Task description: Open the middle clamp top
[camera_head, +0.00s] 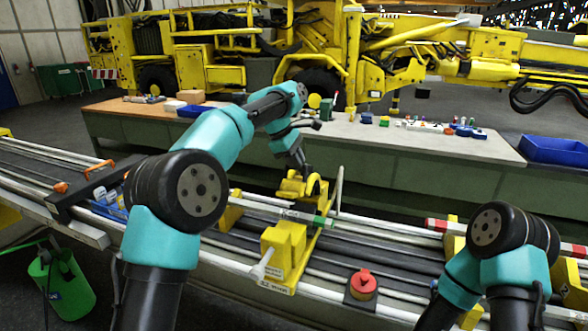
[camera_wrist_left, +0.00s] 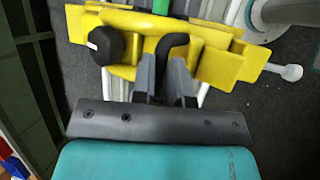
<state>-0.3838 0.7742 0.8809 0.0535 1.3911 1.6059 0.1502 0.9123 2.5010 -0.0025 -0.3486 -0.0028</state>
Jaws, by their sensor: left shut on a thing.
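The middle clamp (camera_head: 287,245) is a yellow assembly across the rails in the head view. Its curved yellow top part (camera_head: 294,187) is at the far end, below my left gripper (camera_head: 304,170). In the left wrist view the yellow clamp (camera_wrist_left: 215,62) spans the picture. There my left gripper (camera_wrist_left: 170,68) is shut on a black bent handle (camera_wrist_left: 174,40) at the clamp. A black knob (camera_wrist_left: 104,44) sits to the left of the fingers. I cannot tell how far the clamp top is raised. My right gripper is out of view; only its arm shows at lower right.
Long rails (camera_head: 375,248) run across the scene. A red-capped item (camera_head: 363,284) sits on the near side, right of the clamp. A workbench (camera_head: 385,132) with small parts and a blue bin (camera_head: 553,150) stands behind. A green bucket (camera_head: 62,287) is at lower left.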

